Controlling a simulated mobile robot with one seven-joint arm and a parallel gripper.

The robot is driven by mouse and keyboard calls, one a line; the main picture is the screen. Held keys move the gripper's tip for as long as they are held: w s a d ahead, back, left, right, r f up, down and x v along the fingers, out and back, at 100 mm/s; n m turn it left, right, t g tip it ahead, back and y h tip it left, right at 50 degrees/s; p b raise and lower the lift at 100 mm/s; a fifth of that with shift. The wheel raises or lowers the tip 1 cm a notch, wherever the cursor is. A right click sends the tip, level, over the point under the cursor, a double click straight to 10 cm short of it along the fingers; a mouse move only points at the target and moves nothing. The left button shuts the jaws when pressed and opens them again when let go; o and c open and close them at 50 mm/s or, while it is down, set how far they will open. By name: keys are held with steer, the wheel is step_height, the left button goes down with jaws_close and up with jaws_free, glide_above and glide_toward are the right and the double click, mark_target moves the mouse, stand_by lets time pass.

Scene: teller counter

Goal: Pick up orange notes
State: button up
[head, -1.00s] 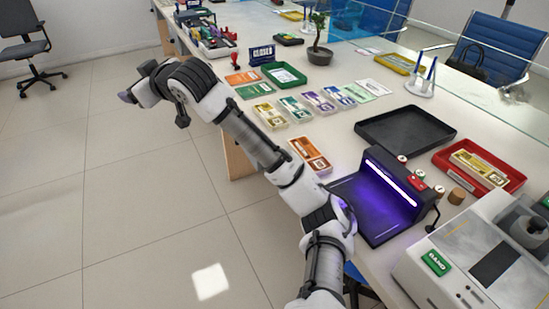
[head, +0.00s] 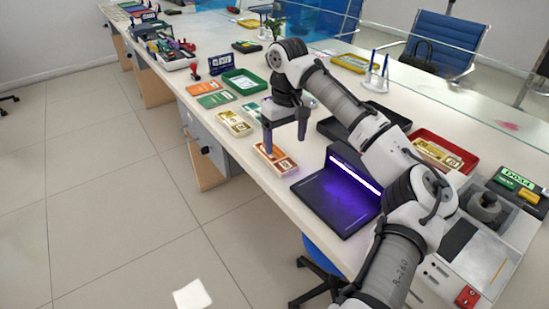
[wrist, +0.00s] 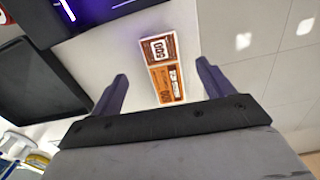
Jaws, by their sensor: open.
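The orange notes (head: 276,160) lie flat on the counter near its front edge, left of the purple-lit device. They look like a banded stack with "500" printed on it. In the wrist view the orange notes (wrist: 163,72) lie ahead of and between the two fingers. My gripper (head: 285,148) points down above the notes, open and empty. In the wrist view my gripper (wrist: 163,82) shows both fingers wide apart, with the notes apart from them.
The purple-lit device (head: 340,195) stands right of the notes. A black tray (head: 335,130) is behind, partly hidden by my arm. Yellow notes (head: 235,123) lie to the left, with a green tray (head: 244,80) beyond. A red tray (head: 462,152) is at the right.

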mark_target(284, 163)
steer(key=shift+a+f, duration=0.1)
steer(key=shift+f, duration=3.5)
steer(key=shift+c, duration=0.4)
steer(key=c, duration=1)
